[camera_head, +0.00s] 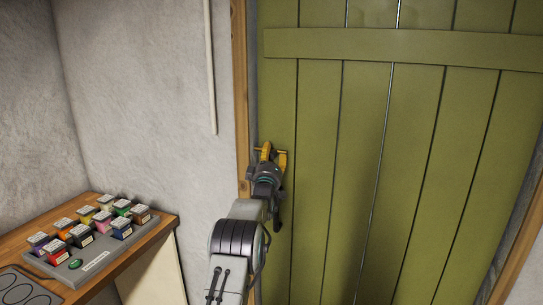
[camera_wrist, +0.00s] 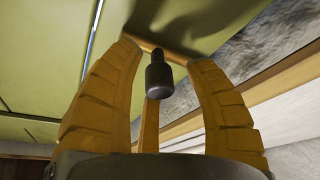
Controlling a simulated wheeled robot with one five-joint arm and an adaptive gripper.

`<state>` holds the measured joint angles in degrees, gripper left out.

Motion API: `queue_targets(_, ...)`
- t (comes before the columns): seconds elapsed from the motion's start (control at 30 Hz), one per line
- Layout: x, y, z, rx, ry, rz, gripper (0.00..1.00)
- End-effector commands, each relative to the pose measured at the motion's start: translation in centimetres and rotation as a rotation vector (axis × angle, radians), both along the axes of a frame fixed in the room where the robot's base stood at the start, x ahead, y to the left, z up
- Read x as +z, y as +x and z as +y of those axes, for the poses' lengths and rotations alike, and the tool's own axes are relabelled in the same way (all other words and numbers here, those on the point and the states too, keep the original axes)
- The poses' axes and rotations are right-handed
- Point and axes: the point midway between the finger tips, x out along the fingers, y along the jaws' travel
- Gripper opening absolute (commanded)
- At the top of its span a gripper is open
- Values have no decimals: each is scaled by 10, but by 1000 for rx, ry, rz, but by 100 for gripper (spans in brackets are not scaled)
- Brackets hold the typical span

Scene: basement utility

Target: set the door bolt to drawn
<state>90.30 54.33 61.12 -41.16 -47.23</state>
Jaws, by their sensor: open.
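The green plank door (camera_head: 345,150) fills the right of the head view; its green face also shows in the wrist view (camera_wrist: 50,50). My gripper (camera_head: 270,152) is at the door's left edge, beside the wooden frame, and covers most of the bolt there. A thin tan bar (camera_wrist: 172,52) runs behind the knob near the fingertips. I cannot tell how far the bolt is slid.
The wooden door post (camera_head: 240,90) is just left of my gripper. At the lower left, a wooden bench (camera_head: 160,222) holds a grey tray (camera_head: 95,262) of several coloured small boxes and a dark panel with rings (camera_head: 25,290). A pale conduit (camera_head: 210,70) runs down the wall.

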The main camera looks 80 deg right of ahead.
Motion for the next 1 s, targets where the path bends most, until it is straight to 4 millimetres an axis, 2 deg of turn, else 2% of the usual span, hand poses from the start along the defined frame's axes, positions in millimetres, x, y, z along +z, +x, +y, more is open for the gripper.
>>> queue_targets(0.17, 0, 0, 0, 0, 0, 0, 51)
queue_targets(0.73, 0, 1, 0, 1, -1, 0, 0)
queue_targets(1.0, 1, 2, 0, 2, -3, 0, 0)
